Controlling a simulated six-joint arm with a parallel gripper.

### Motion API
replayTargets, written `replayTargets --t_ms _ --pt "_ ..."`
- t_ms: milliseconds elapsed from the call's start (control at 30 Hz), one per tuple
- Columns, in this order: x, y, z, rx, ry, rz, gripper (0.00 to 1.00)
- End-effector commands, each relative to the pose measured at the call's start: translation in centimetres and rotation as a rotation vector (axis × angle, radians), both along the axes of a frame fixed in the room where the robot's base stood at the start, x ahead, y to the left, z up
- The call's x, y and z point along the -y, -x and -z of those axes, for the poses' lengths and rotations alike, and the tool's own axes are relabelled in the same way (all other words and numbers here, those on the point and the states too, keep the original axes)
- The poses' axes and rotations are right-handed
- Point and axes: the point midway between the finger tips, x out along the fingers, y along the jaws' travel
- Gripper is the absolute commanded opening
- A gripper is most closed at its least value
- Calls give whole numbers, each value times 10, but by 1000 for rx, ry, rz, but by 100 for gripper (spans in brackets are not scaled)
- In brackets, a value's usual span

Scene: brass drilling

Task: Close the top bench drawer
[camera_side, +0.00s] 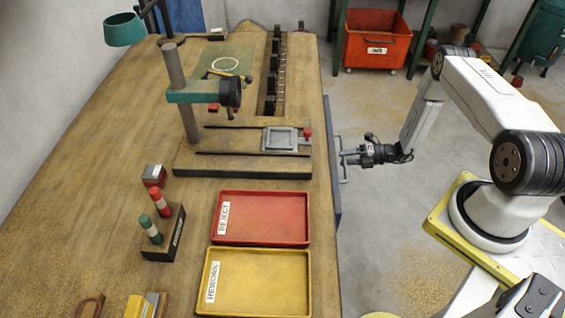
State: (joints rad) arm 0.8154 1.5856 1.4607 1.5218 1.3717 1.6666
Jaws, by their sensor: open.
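The bench drawer shows as a narrow blue-grey front (335,203) along the right edge of the wooden bench. My gripper (347,157) is open and points left at the handle. Its fingertips are at or very close to the handle bar; I cannot tell whether they touch it.
On the bench (110,130) stand a drill press (178,100), a red REJECT tray (262,218), a yellow REWORK tray (255,282) and a block with red and green handles (163,233). An orange bin (377,42) stands behind on the floor.

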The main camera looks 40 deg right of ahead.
Motion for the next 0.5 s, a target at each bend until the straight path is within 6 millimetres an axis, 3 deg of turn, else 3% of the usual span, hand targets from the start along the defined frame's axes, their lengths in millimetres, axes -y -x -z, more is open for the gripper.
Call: replayTargets --t_ms 433,467,500 --pt "-7 -6 2 0 0 0 49" --pt "-7 -6 2 0 0 0 43" --pt "-7 -6 2 0 0 0 30"
